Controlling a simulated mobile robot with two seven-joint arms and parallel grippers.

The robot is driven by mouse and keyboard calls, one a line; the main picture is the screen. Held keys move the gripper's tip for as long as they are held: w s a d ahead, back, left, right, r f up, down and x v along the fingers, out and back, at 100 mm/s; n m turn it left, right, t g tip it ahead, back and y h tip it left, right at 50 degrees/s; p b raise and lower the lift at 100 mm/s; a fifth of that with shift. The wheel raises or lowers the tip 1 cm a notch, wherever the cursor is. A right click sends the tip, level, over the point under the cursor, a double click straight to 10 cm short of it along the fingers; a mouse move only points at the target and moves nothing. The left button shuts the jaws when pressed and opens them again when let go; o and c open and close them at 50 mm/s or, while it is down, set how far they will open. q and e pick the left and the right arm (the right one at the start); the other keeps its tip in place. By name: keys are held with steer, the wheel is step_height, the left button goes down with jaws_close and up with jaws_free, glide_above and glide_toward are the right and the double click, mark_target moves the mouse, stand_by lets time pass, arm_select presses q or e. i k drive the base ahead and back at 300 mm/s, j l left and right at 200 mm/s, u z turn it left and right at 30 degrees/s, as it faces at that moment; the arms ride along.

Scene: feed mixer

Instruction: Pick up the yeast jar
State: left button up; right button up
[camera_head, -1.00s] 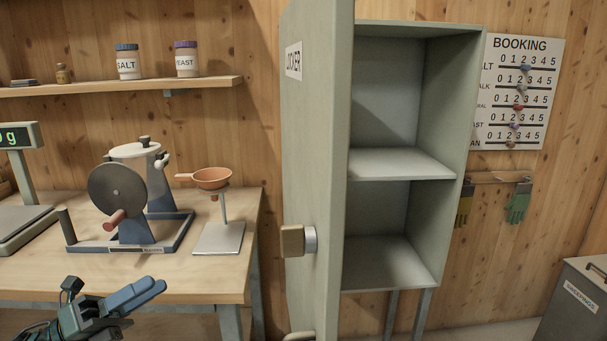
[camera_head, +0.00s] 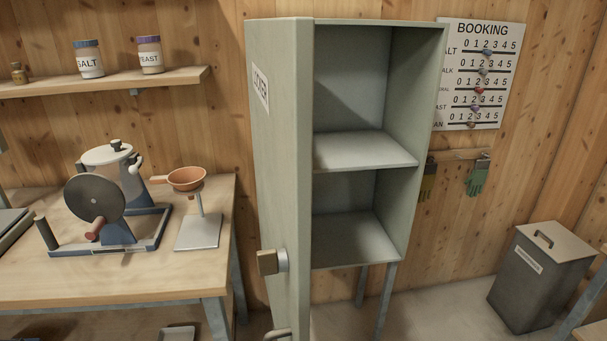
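The yeast jar (camera_head: 151,56) stands upright on the wooden wall shelf (camera_head: 120,81) at the upper left. It has a purple lid and a white label reading YEAST. The salt jar (camera_head: 89,60), with a blue lid, stands just left of it, apart from it. Neither of my grippers shows in the head view now.
An open grey locker (camera_head: 431,130) with empty shelves stands in the middle, its door (camera_head: 279,160) swung out toward me. A hand-cranked mixer (camera_head: 118,190) and an orange funnel on a stand (camera_head: 187,179) sit on the workbench (camera_head: 90,283). A grey bin (camera_head: 540,278) stands at right.

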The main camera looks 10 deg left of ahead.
mark_target(150, 58)
steer(key=j+u, duration=0.25)
steer(key=j, duration=0.7)
steer(key=j+u, duration=0.3)
steer(key=j, duration=0.6)
